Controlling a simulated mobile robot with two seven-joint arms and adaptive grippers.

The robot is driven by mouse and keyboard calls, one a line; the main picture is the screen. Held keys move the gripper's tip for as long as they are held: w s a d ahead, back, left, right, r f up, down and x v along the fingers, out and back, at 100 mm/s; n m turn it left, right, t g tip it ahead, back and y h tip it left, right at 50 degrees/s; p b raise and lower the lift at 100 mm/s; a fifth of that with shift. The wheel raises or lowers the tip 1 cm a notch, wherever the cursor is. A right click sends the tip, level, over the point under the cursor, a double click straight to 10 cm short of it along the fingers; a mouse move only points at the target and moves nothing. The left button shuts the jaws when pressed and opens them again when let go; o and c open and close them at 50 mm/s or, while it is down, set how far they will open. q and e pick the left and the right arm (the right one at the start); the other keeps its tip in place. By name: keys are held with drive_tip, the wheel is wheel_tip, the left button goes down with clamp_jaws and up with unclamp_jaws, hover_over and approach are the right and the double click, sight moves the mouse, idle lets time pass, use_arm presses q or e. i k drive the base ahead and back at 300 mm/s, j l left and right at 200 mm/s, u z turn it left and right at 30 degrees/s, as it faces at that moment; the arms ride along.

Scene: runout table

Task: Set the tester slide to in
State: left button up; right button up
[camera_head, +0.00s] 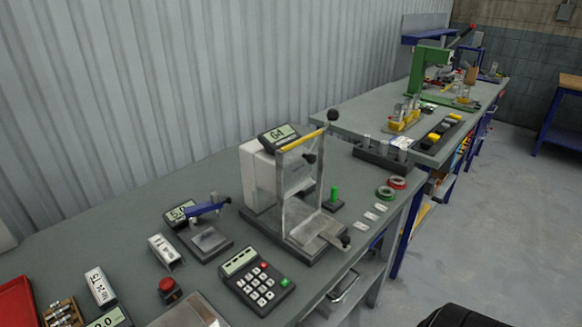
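The tester (262,170) stands on the near grey table, with a white body, a tilted display reading about 64 and a clear guard with a yellow top bar (300,141). Its metal slide (312,228) lies low on the dark base and reaches out of the guard toward the table's front edge. A black knob (346,241) sits at the slide's outer end. Another black knob (309,158) is on the guard, and a black ball (333,115) tops an upright rod. The slide's inner end is partly behind the guard.
A keypad unit (256,281) stands in front of the tester, and a blue-handled gauge (206,208) to its left. A green post (334,195), red and green rings (390,188) and white tags (371,216) lie to its right. A second bench (350,118) adjoins behind.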

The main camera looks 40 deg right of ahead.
sight(314, 226)
drive_tip(key=k+j+z, duration=0.1)
drive_tip(key=z, duration=1.6)
drive_tip(key=k+j, duration=0.05)
drive_tip(key=j, duration=0.05)
